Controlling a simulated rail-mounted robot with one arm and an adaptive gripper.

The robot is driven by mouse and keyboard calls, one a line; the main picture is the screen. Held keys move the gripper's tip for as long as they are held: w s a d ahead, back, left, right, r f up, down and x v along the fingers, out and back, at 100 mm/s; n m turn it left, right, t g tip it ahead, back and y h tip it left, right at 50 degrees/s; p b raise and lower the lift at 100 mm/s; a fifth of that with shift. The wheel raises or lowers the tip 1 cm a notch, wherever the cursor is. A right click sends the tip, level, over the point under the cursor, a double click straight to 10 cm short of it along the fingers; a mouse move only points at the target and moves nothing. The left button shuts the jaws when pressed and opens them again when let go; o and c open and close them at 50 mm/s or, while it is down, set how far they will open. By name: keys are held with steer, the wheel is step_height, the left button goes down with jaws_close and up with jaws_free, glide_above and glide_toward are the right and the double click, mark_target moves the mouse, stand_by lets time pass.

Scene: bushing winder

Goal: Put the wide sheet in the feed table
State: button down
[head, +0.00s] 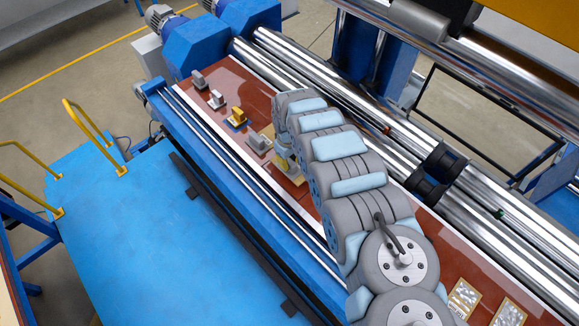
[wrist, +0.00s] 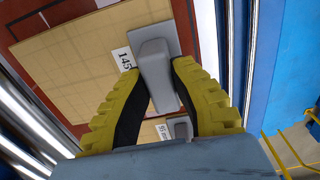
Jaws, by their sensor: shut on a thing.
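In the wrist view my gripper (wrist: 155,72) has its yellow ribbed fingers on both sides of a grey block-shaped handle (wrist: 153,50) and is shut on it. The handle stands on a small grey plate. A tan sheet with a faint grid (wrist: 75,65) and a label reading 145 lies beside and under that plate. In the head view part of the tan sheet (head: 267,133) shows beside my arm, which hides most of it. The feed table (head: 232,77) has a red-brown top. I cannot tell whether the handle is fixed to the sheet.
Several more handles stand in a row on the table, including a grey one (head: 198,80) and a yellow one (head: 237,117). Two small plates (head: 464,297) lie at the lower right. Long steel rollers (head: 330,90) run beside the table. A blue platform (head: 150,240) is at left.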

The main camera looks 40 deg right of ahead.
steer(key=shift+f, duration=0.15)
steer(key=shift+f, duration=1.55)
steer(key=shift+f, duration=0.1)
steer(key=c, duration=1)
jaws_free()
steer(key=shift+c, duration=0.2)
steer(key=shift+r, duration=6.1)
steer(key=shift+a, duration=0.1)
